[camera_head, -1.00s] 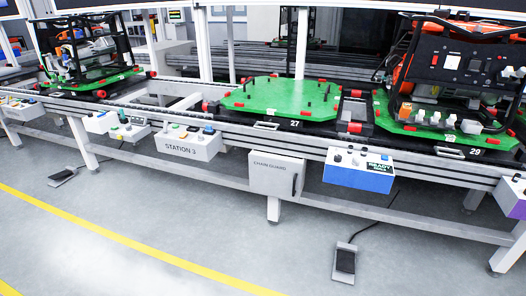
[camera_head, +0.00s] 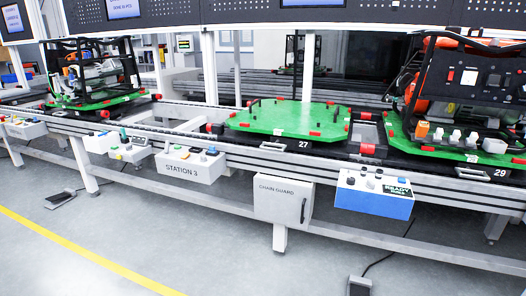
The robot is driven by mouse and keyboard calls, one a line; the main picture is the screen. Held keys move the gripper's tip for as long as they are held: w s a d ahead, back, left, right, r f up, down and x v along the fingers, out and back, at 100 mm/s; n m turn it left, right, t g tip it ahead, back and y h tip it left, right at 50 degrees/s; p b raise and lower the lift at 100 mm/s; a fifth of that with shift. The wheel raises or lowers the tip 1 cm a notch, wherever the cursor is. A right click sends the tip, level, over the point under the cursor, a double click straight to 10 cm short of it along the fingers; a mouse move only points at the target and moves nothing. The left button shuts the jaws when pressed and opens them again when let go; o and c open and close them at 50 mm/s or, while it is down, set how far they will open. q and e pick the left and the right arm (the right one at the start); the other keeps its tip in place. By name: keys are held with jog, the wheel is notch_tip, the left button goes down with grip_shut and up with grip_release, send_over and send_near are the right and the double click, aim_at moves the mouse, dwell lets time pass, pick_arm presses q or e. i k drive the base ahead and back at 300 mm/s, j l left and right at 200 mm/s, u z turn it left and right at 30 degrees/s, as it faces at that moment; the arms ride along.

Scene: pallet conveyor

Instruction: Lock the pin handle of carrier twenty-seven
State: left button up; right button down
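Carrier 27 (camera_head: 318,145) sits on the conveyor near the middle of the camera_head view. It is a dark base with a white "27" on its front edge. A green plate (camera_head: 290,118) with small black pegs and red corner pieces lies on it and carries no machine. A pale handle-like piece (camera_head: 271,145) shows on the front edge, left of the number. It is too small to tell whether it is locked. Neither of my grippers is in view.
Carrier 29 (camera_head: 478,172) with a black-framed machine stands at the right. Another loaded green plate (camera_head: 90,103) is at the left. The Station 3 box (camera_head: 188,167), the chain guard box (camera_head: 282,200) and a blue Ready box (camera_head: 373,197) hang along the front rail. The floor in front is mostly clear.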

aim_at(261, 146)
jog(key=i+u, duration=0.15)
jog(key=i, duration=0.35)
jog(key=i+l+u, duration=0.15)
jog(key=i, duration=0.3)
jog(key=i+l+u, duration=0.15)
jog(key=i, duration=0.35)
